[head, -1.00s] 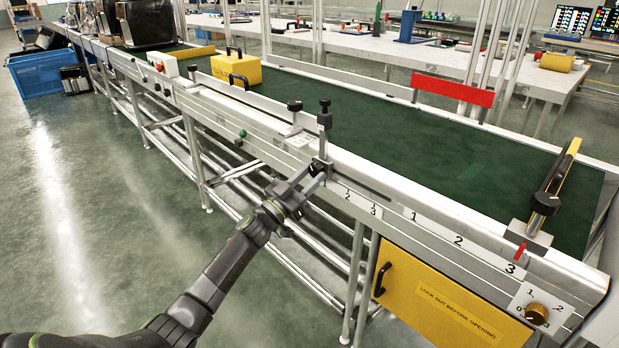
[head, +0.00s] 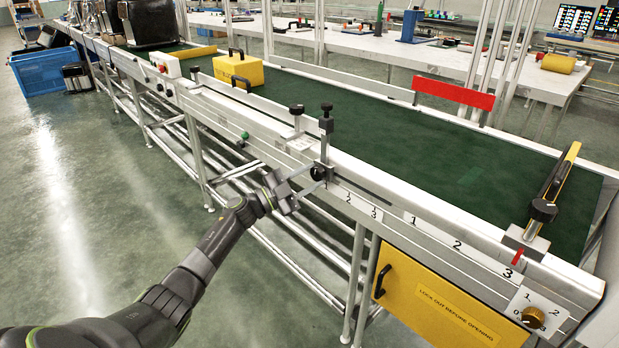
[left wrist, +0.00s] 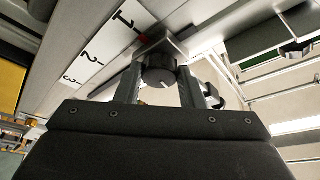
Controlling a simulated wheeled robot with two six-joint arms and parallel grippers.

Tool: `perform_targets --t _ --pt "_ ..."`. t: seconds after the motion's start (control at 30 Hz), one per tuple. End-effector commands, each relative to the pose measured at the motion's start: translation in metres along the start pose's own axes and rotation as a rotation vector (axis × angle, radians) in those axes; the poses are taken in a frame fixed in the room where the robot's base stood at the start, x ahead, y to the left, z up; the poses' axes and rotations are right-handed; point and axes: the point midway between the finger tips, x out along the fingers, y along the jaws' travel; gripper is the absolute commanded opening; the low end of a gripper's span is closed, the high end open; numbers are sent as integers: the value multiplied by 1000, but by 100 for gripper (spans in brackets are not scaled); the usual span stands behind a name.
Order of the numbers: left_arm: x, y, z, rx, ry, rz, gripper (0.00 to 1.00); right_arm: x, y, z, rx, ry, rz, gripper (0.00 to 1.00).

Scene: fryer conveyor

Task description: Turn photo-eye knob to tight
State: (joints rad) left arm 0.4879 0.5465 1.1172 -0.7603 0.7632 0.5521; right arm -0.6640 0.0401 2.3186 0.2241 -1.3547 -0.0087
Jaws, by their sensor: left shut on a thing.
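The black photo-eye knob (head: 318,174) sits on a metal bracket with a black-topped post (head: 326,125) on the near rail of the conveyor. It also shows in the left wrist view (left wrist: 160,70), with a small white mark on its face. My left gripper (head: 307,186) is shut on this knob, one finger on each side, as the left wrist view (left wrist: 160,88) shows. A white scale plate (left wrist: 100,52) with 1, 2 and 3 lies beside the bracket, with a red mark near the 1. My right gripper is not in view.
The green belt (head: 400,125) runs behind the rail, with a yellow box (head: 238,70) on it. A second black-topped clamp (head: 297,112) stands left of the post. Open floor lies at left.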

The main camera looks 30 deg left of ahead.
Motion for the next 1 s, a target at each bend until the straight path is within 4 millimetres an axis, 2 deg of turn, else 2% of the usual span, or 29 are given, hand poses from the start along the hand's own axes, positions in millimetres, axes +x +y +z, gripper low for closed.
perform_targets --t 0.17,0.5,1.0 --pt "0 -3 0 155 -1 65 12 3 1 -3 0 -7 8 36" --pt "0 -5 -1 396 -1 165 12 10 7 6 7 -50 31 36" --pt "0 -6 -1 537 -1 224 12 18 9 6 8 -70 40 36"
